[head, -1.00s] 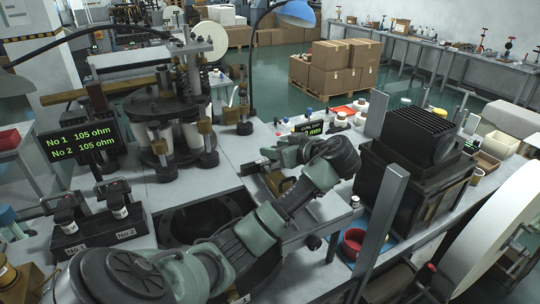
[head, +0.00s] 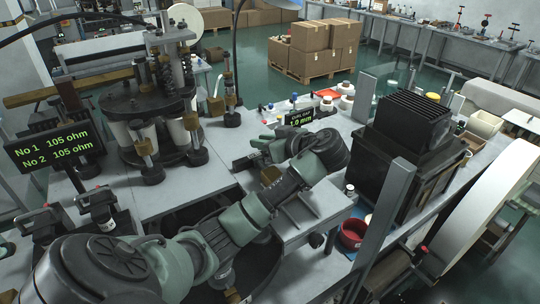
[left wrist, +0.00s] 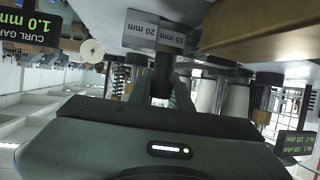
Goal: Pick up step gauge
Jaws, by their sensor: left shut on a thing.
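The step gauge (left wrist: 158,32) shows in the left wrist view as grey metal steps marked 20 mm and 15 mm, at the top middle. In the head view my left gripper (head: 262,152) is over the middle of the bench, beyond my forearm. I cannot make out the gauge clearly there. My right gripper is in neither view.
A brass block (head: 270,174) is close to the left gripper. The curl gap display (head: 301,118) reads 1.0 mm just behind it. The forming machine (head: 150,105) stands left, a black finned box (head: 408,135) right, and a red bowl (head: 352,234) front right.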

